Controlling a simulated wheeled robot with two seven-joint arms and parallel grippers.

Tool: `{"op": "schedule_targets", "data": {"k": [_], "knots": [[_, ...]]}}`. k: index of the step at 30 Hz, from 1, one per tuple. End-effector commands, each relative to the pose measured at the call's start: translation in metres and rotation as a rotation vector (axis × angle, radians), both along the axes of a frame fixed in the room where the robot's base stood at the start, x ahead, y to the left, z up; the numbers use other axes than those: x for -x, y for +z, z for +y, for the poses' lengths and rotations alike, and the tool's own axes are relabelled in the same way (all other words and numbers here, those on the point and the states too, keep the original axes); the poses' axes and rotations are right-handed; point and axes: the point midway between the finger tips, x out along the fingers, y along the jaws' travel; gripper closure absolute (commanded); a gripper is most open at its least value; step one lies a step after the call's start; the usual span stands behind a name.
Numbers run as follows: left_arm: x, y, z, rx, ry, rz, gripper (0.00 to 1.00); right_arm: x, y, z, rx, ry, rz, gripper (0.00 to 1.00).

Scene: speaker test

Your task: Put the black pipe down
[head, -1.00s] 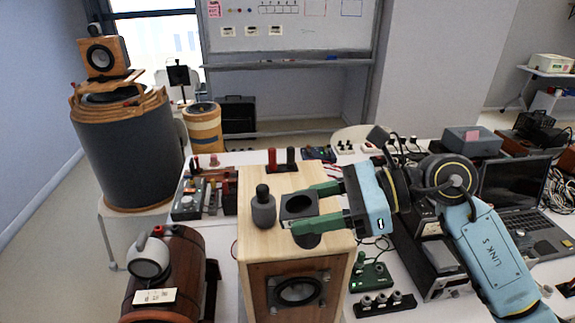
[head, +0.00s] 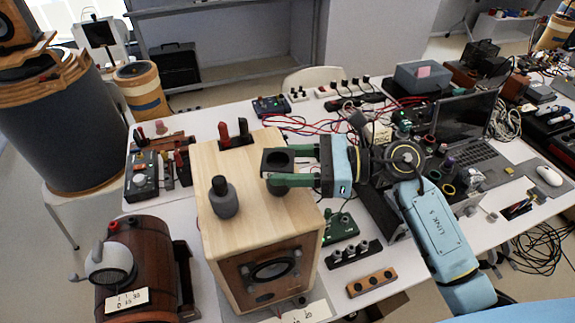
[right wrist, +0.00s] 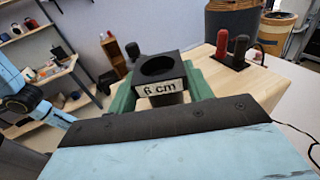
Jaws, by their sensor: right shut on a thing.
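The black pipe (head: 278,160) has a square top with a round opening, and a "6 cm" label shows on it in the right wrist view (right wrist: 165,75). My right gripper (head: 282,170) is shut on it, with green fingers on two sides. They are over the pale wooden top of the speaker box (head: 215,155). A dark round shape shows just below the near finger; I cannot tell whether it is a hole or the pipe's lower part. Whether the pipe touches the box top is unclear. My left gripper is out of view.
A grey bottle-shaped piece (head: 224,200) stands on the box top, left of the pipe. Red and black posts (head: 234,135) stand at the back edge. A brown barrel-shaped device (head: 150,262) is at the left. A laptop (head: 470,130) is at the right.

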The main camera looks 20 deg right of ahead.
Motion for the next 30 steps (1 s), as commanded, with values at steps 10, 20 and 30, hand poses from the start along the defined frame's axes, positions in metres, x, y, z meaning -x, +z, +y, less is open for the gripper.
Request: {"op": "schedule_targets", "data": {"k": [10,20,30], "knots": [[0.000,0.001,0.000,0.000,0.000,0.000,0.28,0.000,-0.011,0.000,0.000,0.001,-0.001,0.46],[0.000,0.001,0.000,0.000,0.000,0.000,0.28,0.000,-0.010,0.000,0.000,0.001,-0.001,0.28],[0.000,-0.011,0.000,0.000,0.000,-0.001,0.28,0.011,-0.012,-0.029,0.007,0.000,-0.002,0.28]]}}
